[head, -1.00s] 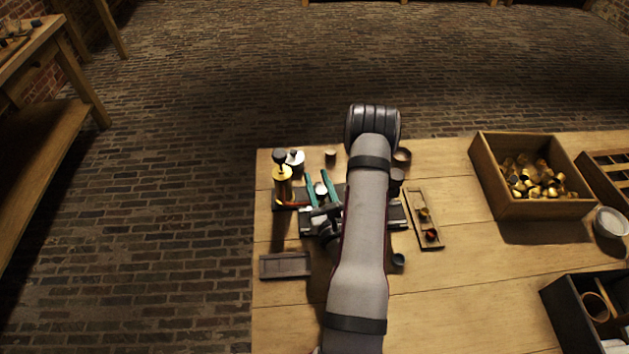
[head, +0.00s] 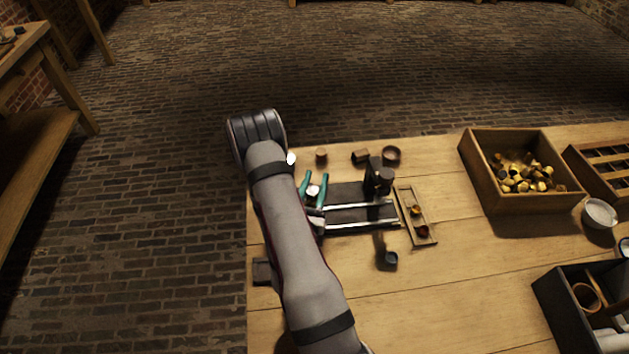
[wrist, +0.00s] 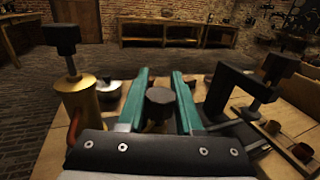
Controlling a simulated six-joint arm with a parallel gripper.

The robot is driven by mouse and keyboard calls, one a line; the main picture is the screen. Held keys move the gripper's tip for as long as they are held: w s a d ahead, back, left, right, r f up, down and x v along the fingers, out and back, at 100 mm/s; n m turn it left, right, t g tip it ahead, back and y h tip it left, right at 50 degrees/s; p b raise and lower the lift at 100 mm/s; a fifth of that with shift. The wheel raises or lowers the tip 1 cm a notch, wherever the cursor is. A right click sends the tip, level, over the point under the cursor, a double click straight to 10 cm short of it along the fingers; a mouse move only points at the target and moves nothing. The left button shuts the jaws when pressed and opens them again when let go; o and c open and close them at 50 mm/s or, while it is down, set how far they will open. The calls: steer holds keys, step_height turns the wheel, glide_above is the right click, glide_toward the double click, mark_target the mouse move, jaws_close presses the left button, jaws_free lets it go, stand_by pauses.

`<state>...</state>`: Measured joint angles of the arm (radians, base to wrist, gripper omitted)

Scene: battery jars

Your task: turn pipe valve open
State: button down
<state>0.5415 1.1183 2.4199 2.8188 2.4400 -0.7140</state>
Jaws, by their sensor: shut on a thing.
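My gripper (head: 315,176) has teal fingers, one on each side of a dark faceted knob (wrist: 159,99) with a pale metal part below it. I take this knob for the pipe valve's handle. In the wrist view the fingers (wrist: 161,73) reach forward past the knob, shut on it. In the head view a bright piece shows between the fingers. The valve's pipe is hidden behind my gripper body and arm.
A brass cylinder with a black-topped stem (wrist: 77,100) stands close left of my fingers. A dark clamp frame (wrist: 228,92) stands to the right. A narrow wooden tray (head: 407,200) and a box of brass pieces (head: 480,181) lie farther right. Bare tabletop (head: 455,270) lies at front right.

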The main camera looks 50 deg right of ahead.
stand_by(0.3)
steer(key=c, duration=0.6)
jaws_free()
steer(key=shift+n+t, duration=0.3)
steer(key=shift+t, duration=0.2)
